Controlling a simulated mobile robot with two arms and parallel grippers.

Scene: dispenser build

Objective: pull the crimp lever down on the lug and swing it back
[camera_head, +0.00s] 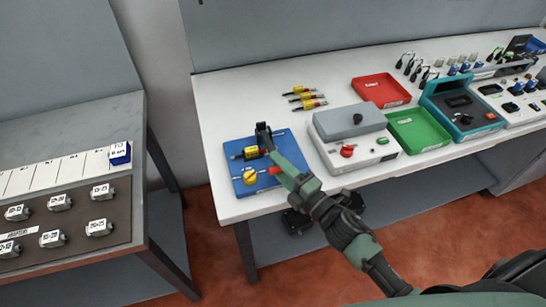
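A blue plate (243,188) lies at the front left corner of the white bench. On it are a yellow cylinder with dark ends (249,153), a yellow knob (250,177) and a small red part (274,171). My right gripper (263,131) is over the far right part of this plate, with its green arm reaching in from the lower right. The arm covers part of the plate. I cannot tell whether the fingers are shut or touch anything. I cannot make out the crimp lever or the lug for certain. My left gripper is out of view.
A white box with a grey top (349,121) and red knob stands close right of the arm. Red (381,90) and green (420,131) trays and a teal case (460,104) are farther right. Several yellow pieces (305,97) lie behind the plate. A separate grey table (92,118) is left.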

